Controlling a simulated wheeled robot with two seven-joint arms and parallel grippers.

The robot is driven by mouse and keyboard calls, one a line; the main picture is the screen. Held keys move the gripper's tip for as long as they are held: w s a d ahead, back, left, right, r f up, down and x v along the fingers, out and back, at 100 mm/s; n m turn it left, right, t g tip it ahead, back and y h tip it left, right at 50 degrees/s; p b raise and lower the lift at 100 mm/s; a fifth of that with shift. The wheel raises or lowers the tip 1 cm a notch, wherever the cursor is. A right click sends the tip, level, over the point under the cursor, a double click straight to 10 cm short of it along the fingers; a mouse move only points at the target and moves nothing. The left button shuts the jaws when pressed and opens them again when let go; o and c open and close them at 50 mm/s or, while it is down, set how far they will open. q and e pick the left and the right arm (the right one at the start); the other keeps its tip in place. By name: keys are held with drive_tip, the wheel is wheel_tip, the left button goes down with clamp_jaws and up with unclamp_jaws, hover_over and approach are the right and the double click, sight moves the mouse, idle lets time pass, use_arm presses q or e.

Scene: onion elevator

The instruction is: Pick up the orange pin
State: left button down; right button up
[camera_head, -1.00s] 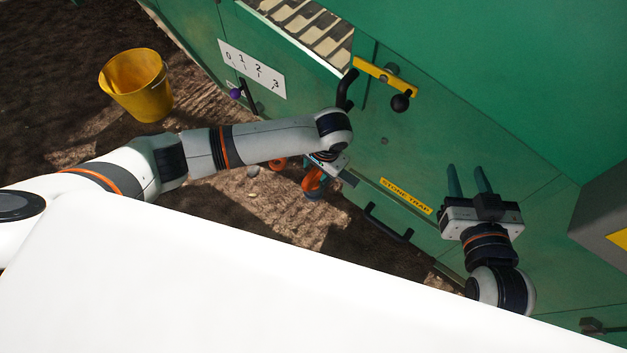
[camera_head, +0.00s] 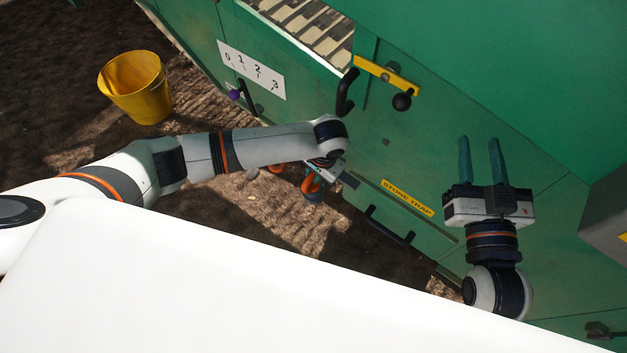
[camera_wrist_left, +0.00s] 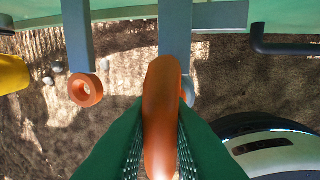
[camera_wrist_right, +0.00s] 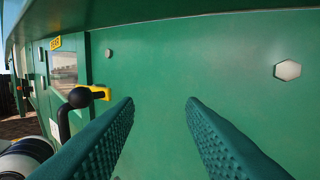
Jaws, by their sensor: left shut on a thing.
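The orange pin (camera_wrist_left: 162,115) shows in the left wrist view as a long rounded orange piece between the green fingers of my left gripper (camera_wrist_left: 160,125), in front of a blue-grey post. My left gripper is shut on it. In the head view my left gripper (camera_head: 315,185) is low beside the green machine, partly hidden by its own arm, with orange (camera_head: 312,182) showing at it. My right gripper (camera_head: 479,140) is open and empty in front of the green panel; its spread fingers also show in the right wrist view (camera_wrist_right: 160,105).
A second orange ring (camera_wrist_left: 86,90) sits on another post to the left. A black handle (camera_head: 389,226) and a yellow latch with a black knob (camera_head: 387,76) are on the machine. A yellow bucket (camera_head: 136,88) stands on the soil, with open ground around it.

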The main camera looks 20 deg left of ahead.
use_arm(q)
drive_tip(key=shift+r, duration=0.15)
